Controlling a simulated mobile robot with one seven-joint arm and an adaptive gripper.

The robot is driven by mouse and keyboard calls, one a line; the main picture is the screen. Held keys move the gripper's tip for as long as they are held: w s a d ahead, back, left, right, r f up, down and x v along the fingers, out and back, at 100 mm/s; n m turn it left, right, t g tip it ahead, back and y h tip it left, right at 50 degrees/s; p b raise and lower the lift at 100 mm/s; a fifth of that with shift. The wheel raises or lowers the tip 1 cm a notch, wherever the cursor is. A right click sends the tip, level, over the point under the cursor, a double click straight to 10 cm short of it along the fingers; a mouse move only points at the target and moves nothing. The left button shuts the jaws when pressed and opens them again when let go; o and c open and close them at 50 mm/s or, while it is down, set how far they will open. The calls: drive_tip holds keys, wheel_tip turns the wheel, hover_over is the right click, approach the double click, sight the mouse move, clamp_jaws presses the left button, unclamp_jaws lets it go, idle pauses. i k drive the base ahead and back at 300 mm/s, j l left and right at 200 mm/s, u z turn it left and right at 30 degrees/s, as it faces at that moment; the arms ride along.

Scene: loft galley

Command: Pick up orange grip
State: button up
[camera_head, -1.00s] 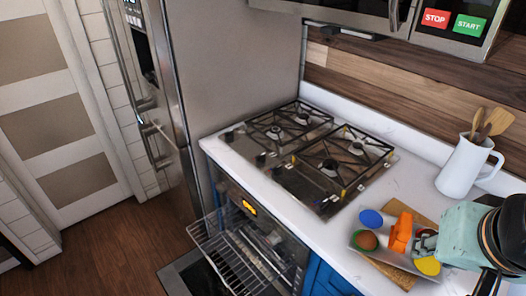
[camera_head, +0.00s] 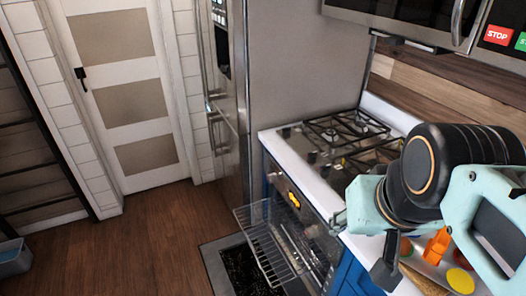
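The orange grip (camera_head: 437,246) is a bright orange piece on the light tray on the counter, at the lower right, partly hidden behind my arm. A yellow round thing (camera_head: 460,280) lies just in front of the orange grip.
A gas hob (camera_head: 345,130) is set in the white counter behind my arm. Below it the oven (camera_head: 300,205) stands open with a wire rack (camera_head: 262,222) pulled out. A steel fridge (camera_head: 270,70) stands left of the counter.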

sight(439, 243)
drive_tip(key=i+u, duration=0.1)
drive_tip(key=u, duration=0.65)
drive_tip(key=z, duration=1.85)
drive_tip(key=k+z, duration=0.15)
drive_tip(key=k, duration=0.2)
drive_tip(key=i, duration=0.35)
